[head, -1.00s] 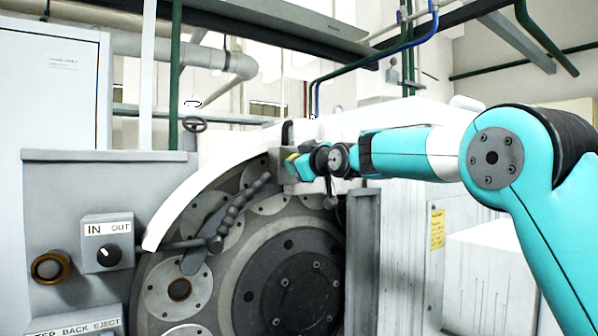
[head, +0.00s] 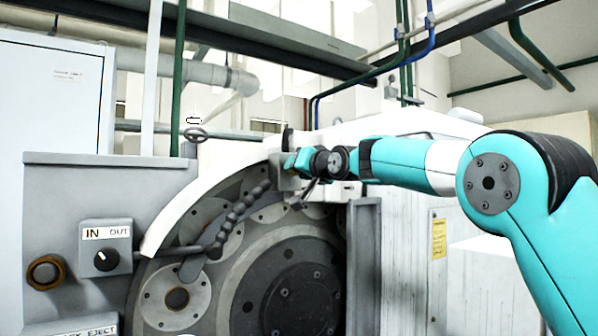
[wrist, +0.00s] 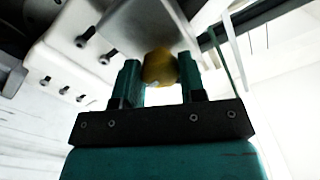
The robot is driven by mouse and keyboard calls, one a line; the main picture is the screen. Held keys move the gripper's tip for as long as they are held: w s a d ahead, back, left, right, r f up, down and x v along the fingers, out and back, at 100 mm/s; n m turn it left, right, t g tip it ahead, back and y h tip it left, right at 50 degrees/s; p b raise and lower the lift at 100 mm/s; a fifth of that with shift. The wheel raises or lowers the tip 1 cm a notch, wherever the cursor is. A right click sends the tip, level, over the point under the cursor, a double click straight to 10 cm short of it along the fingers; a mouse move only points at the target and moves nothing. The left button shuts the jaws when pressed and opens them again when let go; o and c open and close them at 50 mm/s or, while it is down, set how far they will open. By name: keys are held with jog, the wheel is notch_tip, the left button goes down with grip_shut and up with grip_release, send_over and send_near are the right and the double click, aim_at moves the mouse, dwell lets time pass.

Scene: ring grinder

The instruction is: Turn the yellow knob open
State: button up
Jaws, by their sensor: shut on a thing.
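The yellow knob (wrist: 159,67) shows in the wrist view between the two teal fingers of my gripper (wrist: 160,78). The fingers are shut on it, one on each side. The knob sits against a pale metal block (wrist: 140,22). In the head view my gripper (head: 290,161) is at the block at the top of the ring grinder (head: 235,250), at the inner edge of its white curved guard. The knob is hidden there behind my gripper and wrist.
A segmented dark hose (head: 235,215) runs across the grinder face, left of and below my gripper. An IN/OUT switch box (head: 106,247) is at the left. A grey upright panel (head: 364,265) stands below my arm. Several bolts (wrist: 82,41) stick out near my fingers.

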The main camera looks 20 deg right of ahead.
jog(key=m, duration=0.6)
jog(key=shift+r+m, duration=0.1)
jog(key=shift+m, duration=0.3)
dwell(0.4)
jog(key=o, duration=0.9)
jog(key=shift+b+v, duration=5.05)
jog(key=shift+v, duration=3.7)
